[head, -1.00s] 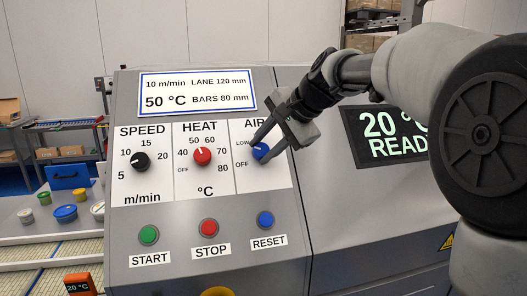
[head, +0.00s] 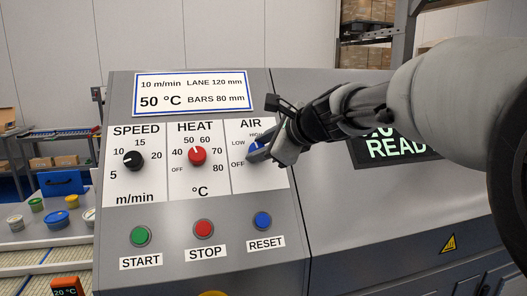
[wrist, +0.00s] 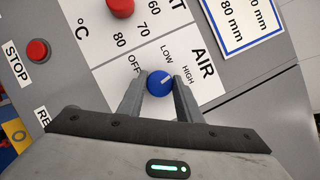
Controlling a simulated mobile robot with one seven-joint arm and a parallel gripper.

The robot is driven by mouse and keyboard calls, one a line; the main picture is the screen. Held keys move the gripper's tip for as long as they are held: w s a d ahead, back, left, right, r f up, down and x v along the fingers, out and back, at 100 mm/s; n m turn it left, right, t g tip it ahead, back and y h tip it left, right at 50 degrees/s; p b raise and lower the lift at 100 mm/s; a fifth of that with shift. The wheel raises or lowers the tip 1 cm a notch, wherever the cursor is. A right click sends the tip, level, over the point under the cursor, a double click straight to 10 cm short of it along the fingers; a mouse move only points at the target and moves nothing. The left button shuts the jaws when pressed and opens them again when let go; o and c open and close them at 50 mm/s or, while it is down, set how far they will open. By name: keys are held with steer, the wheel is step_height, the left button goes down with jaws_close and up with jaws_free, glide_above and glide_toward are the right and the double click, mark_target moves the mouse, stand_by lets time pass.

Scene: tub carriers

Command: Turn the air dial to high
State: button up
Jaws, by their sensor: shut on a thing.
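The blue air dial (head: 254,146) is on the sloped panel, on the white plate marked AIR with OFF, LOW and HIGH. My gripper (head: 262,152) reaches it from the right and partly hides it in the head view. In the wrist view the air dial (wrist: 159,83) sits between the two fingertips of my gripper (wrist: 158,88), which is shut on it. Its white pointer mark lies between the LOW (wrist: 166,54) and HIGH (wrist: 188,77) labels.
The black speed dial (head: 133,160) and red heat dial (head: 197,156) are to the left. Green start (head: 141,236), red stop (head: 203,229) and blue reset (head: 262,221) buttons are below. A display (head: 400,147) is partly behind my arm.

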steer(key=shift+m+t+h, duration=0.5)
steer(key=shift+m+t, duration=0.3)
steer(key=shift+m, duration=1.6)
steer(key=o, duration=1)
steer(key=shift+o, duration=0.2)
steer(key=p+v, duration=0.1)
steer(key=v, duration=1.6)
steer(key=shift+s, duration=0.3)
steer(key=shift+d+f, duration=0.1)
